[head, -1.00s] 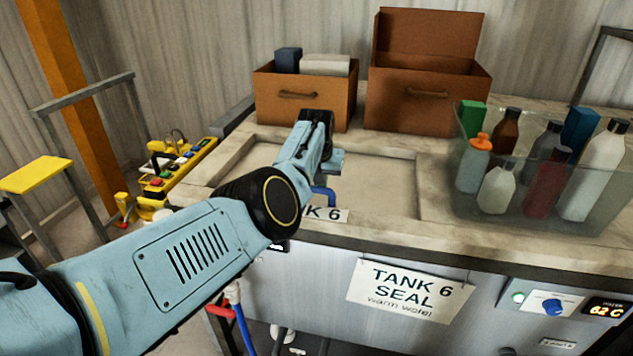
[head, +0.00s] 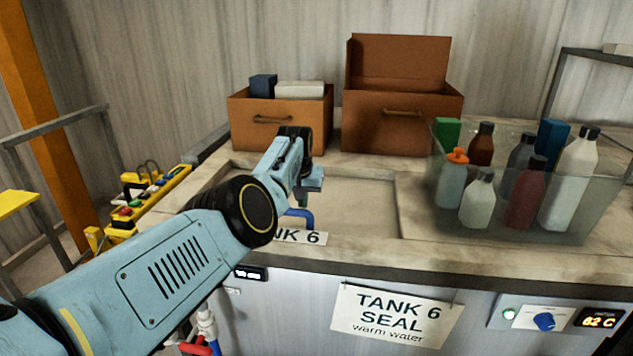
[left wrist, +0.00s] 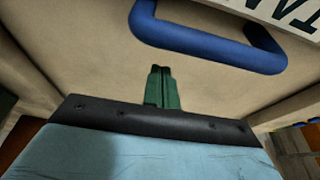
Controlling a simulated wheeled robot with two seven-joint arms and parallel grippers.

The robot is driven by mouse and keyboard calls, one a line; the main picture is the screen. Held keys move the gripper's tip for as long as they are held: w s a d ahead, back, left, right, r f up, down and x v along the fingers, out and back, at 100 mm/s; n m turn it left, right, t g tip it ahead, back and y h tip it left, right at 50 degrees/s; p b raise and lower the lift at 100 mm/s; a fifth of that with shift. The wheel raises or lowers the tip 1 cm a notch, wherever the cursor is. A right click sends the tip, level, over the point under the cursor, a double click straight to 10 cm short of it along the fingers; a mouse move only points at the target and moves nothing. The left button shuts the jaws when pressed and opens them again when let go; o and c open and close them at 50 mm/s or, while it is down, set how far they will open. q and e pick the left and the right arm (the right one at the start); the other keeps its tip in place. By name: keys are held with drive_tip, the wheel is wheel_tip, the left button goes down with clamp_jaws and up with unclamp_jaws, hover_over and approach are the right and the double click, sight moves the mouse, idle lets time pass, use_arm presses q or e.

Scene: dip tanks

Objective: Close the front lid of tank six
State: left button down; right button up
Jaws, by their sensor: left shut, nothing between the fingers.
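The top of tank six has a beige panel (head: 350,205) inside a raised frame, which looks like the front lid. It appears to lie flat, sunk a little below the frame. A blue bar handle (head: 299,213) is near its front edge, by a white TANK 6 label (head: 300,237) partly hidden by my arm. The handle also shows in the left wrist view (left wrist: 208,42). My left gripper (head: 303,200) is over the panel, just behind the handle, pointing down. Its green fingers (left wrist: 162,72) are together and empty, apart from the handle in the picture. My right gripper is not in view.
Two brown boxes (head: 400,125) stand at the back of the counter, one with its lid up. A clear bin (head: 600,205) of bottles stands at right. A TANK 6 SEAL sign (head: 390,318) hangs in front. A yellow control box (head: 150,205) is at left.

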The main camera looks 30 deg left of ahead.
use_arm(q)
drive_tip(key=a+p+v, duration=0.1)
drive_tip(key=v, duration=0.9)
drive_tip(key=shift+w+d+p, duration=0.2)
drive_tip(key=shift+d+p, duration=0.1)
drive_tip(key=shift+r, duration=0.1)
